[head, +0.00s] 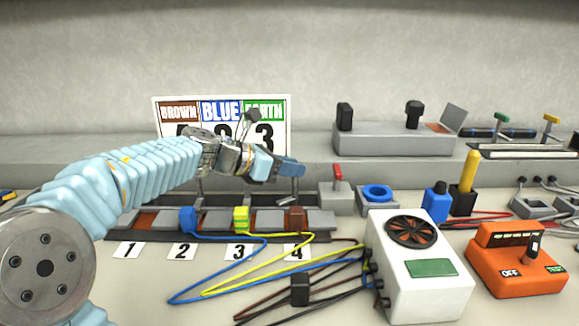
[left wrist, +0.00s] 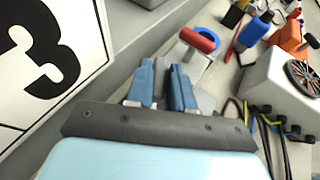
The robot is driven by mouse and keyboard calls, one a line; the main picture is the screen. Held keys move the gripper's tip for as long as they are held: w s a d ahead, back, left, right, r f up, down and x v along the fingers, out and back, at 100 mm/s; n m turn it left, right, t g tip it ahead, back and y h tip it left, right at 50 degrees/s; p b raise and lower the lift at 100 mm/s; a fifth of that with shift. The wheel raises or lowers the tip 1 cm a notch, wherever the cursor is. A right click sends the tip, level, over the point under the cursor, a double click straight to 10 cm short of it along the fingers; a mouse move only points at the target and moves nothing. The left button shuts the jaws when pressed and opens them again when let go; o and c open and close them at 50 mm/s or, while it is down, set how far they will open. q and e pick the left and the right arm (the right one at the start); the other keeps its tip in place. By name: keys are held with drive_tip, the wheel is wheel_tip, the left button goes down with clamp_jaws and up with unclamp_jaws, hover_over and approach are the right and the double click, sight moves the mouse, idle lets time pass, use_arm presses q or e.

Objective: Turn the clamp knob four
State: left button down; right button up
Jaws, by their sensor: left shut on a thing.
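The terminal block (head: 267,219) has clamp positions labelled 1 to 4 along its front. A blue connector (head: 187,218) sits at position 2, a yellow-green one (head: 241,218) at 3 and a brown one (head: 297,217) at 4. My left gripper (head: 296,169) reaches in from the left, just above and behind position 4. Its blue fingers (left wrist: 168,82) are close together in the left wrist view, shut on the clamp knob four. The knob itself is mostly hidden by the fingers. My right gripper is not in view.
A red-handled lever (head: 338,173) stands close right of the gripper; it also shows in the left wrist view (left wrist: 198,40). A sign (head: 272,145) stands behind. A white fan box (head: 420,270) and an orange switch box (head: 515,262) stand front right. Loose wires lie in front.

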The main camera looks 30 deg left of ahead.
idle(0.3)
use_arm(q)
drive_tip(key=n+t+y, duration=0.1)
drive_tip(key=n+y, duration=0.2)
drive_tip(key=shift+s+d, duration=0.1)
drive_tip(key=shift+d, duration=0.05)
drive_tip(key=n+y, duration=0.3)
drive_tip(key=y, duration=0.1)
drive_tip(key=n+y, duration=0.2)
drive_tip(key=y, duration=0.1)
drive_tip(key=d+n+g+y, duration=0.1)
drive_tip(key=n+y, duration=0.2)
drive_tip(key=shift+n, duration=0.3)
drive_tip(key=shift+d+y, duration=0.1)
drive_tip(key=shift+y, duration=0.2)
drive_tip(key=c, duration=1.1)
unclamp_jaws()
